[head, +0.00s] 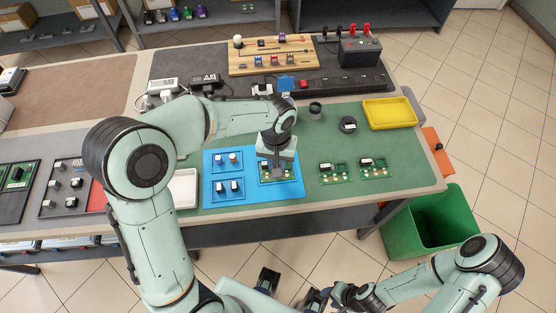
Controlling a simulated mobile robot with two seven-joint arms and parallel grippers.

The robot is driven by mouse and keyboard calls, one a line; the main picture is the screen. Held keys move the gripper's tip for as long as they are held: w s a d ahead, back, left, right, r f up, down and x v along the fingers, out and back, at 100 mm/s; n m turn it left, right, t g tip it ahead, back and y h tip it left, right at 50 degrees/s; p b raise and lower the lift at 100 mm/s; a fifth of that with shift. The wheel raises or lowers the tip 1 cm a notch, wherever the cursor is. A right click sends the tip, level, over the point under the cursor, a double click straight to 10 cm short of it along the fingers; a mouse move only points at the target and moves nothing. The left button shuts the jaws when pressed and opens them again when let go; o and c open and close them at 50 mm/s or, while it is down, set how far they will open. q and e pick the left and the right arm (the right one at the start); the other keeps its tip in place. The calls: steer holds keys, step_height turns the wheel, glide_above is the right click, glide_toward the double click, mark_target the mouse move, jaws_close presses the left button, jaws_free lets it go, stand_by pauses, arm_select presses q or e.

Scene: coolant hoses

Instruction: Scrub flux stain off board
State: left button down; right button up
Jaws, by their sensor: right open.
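A green circuit board (291,174) lies on the right part of a blue mat (253,197). My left gripper (276,165) is right over this board, pointing down. Its hand covers much of the board, and its fingers and anything between them are too small and hidden to make out. No flux stain can be picked out. Two more green boards, one (335,178) nearer and one (378,173) further right, lie on the green bench top. My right gripper (291,289) is open at the bottom edge of the view, in front of the bench and away from the boards.
A white tray (184,188) lies left of the mat. A green bin (430,222) stands on the floor at right. The bench front right is clear.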

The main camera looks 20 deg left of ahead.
arm_select(q)
steer(key=shift+s+a, duration=0.2)
steer(key=shift+w+d, duration=0.1)
steer(key=shift+d, duration=0.05)
steer(key=shift+w+d, duration=0.2)
steer(key=shift+d, duration=0.05)
steer(key=shift+s+a, duration=0.3)
steer(key=shift+a, duration=0.1)
steer(key=shift+w+d, duration=0.1)
steer(key=shift+w+d, duration=0.2)
steer(key=shift+d, duration=0.15)
